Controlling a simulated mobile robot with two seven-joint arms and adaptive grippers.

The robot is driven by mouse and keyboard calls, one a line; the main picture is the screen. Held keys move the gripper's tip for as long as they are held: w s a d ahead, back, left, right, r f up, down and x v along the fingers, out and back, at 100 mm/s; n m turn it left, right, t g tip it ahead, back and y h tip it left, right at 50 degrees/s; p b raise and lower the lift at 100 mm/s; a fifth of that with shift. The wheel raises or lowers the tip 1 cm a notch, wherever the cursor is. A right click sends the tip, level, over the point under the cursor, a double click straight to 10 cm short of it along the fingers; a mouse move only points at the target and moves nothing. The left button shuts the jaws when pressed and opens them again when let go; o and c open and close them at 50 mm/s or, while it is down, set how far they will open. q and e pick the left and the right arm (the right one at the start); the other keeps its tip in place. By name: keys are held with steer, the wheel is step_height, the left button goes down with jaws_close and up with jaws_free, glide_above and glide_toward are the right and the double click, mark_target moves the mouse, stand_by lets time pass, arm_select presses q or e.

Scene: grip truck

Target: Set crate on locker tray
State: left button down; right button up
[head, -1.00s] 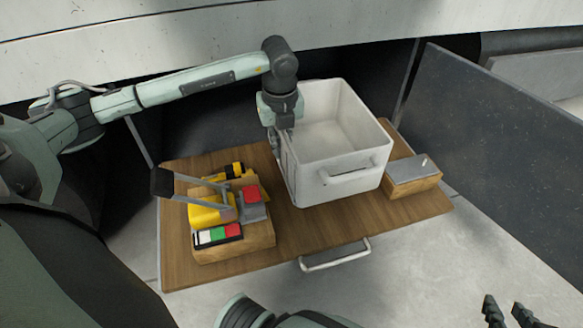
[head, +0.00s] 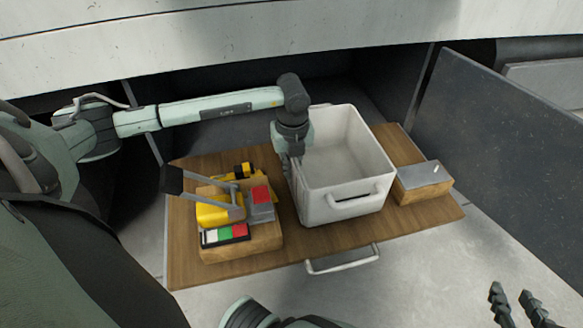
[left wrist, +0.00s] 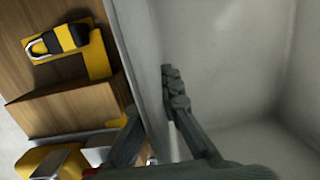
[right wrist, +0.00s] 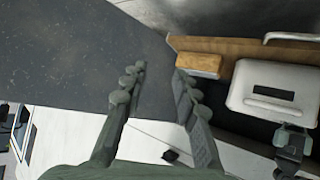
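The white crate (head: 345,205) is upright over the middle of the wooden locker tray (head: 290,250), between the block of yellow tools and a small wooden block. I cannot tell whether its base touches the tray. My left gripper (head: 288,165) is at the crate's left wall. In the left wrist view (left wrist: 150,95) one finger is inside the crate and the other outside, clasping the wall. The crate's handle faces front. My right gripper (right wrist: 158,80) is open and empty, far from the crate; it also shows at the lower right of the head view (head: 518,305).
A wooden block (head: 240,243) with yellow tools and coloured buttons stands left of the crate. A small block with a grey top (head: 423,178) stands close on the right. A dark panel (head: 505,150) rises further right. Bare tray shows along the front.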

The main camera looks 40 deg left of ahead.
arm_select(q)
steer(key=c, duration=1.7)
jaws_free()
arm_select(e)
steer(key=shift+a+r, duration=0.1)
steer(key=shift+r, duration=0.05)
